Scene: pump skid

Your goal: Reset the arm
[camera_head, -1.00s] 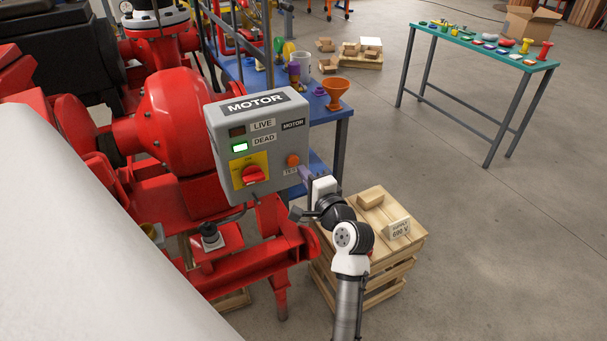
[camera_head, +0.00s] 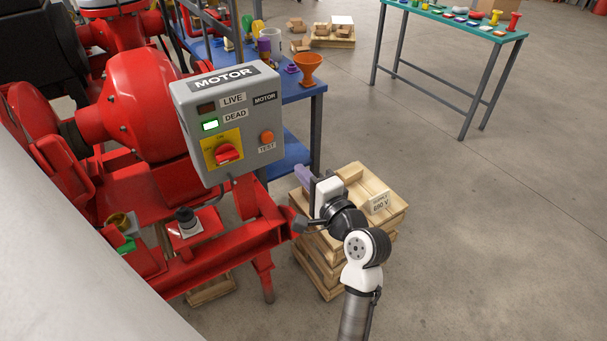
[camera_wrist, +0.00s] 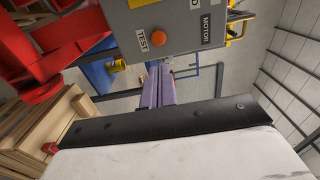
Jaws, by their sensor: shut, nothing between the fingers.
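My gripper (camera_head: 304,176) is right of and a little below the grey motor box (camera_head: 266,160), in front of the wooden crate, with clear space between it and the box. In the wrist view its purple fingers (camera_wrist: 158,88) are together with nothing between them. My white and black arm reaches up from the bottom of the head view. The motor box has a red rotary switch on a yellow plate (camera_head: 225,152), an orange TEST button (camera_head: 266,137) and a lit indicator (camera_head: 210,125) beside the DEAD label. The button also shows in the wrist view (camera_wrist: 157,34).
A wooden crate (camera_head: 322,262) with a 690 V sign (camera_head: 379,202) stands close behind my gripper. The red pump frame (camera_head: 225,240) is to the left. A blue table (camera_head: 300,92) holds an orange funnel (camera_head: 310,70). Open floor (camera_head: 490,230) lies to the right.

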